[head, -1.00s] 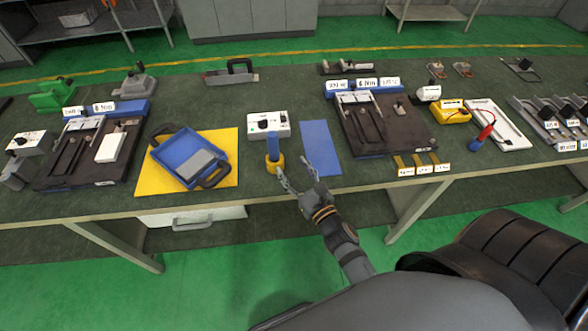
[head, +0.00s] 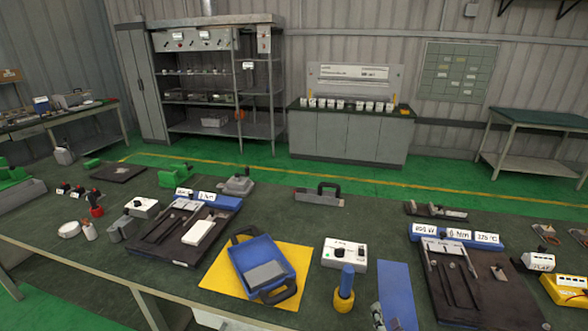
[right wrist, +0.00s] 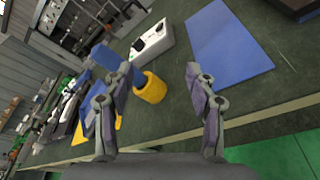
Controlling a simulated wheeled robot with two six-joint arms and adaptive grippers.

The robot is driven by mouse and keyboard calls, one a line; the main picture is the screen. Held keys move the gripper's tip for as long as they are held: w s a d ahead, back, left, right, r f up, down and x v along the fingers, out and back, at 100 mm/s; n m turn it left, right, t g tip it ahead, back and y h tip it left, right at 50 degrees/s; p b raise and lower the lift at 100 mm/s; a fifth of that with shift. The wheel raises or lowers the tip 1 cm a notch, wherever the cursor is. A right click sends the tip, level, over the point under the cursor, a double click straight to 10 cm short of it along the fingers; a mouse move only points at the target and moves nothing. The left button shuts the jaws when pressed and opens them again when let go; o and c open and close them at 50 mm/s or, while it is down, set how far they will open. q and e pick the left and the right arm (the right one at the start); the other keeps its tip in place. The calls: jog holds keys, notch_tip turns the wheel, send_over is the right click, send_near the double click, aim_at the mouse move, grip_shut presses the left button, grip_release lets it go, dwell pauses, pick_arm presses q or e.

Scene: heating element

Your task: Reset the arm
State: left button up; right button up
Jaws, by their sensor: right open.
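My right gripper (right wrist: 160,75) is open in the right wrist view, its two fingers apart with nothing between them. Only a small tip of it (head: 378,319) shows at the bottom edge of the head view. A blue rod in a yellow round base (head: 344,297) stands upright on the bench, left of that tip. In the right wrist view the yellow base (right wrist: 150,88) lies beside the left finger, which partly overlaps the rod. A blue mat (head: 394,298) lies right of the rod; it also shows in the wrist view (right wrist: 228,42). My left gripper is not visible.
A white control box (head: 344,254) stands behind the rod. A blue tray (head: 262,252) sits on a yellow mat (head: 217,277) at left. Dark fixtures with labels (head: 455,291) stand on the right. The green bench top (head: 300,215) has some free room; shelving (head: 215,85) stands beyond.

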jog(key=s+f+m+g+y, duration=0.1)
jog(key=s+f+m+g, duration=0.1)
jog(key=s+m+g, duration=0.75)
jog(key=s+f+m+g, duration=0.25)
jog(key=s+m, duration=0.25)
jog(key=m, duration=1)
notch_tip(320, 180, down, 26)
jog(key=s+d+m+g, duration=0.1)
jog(key=s+d, duration=0.1)
jog(key=d, duration=0.1)
jog(key=s+f+g, duration=0.1)
jog(key=s+f, duration=1.6)
jog(key=s, duration=0.2)
jog(key=shift+s+d, duration=0.2)
jog(key=shift+d, duration=0.2)
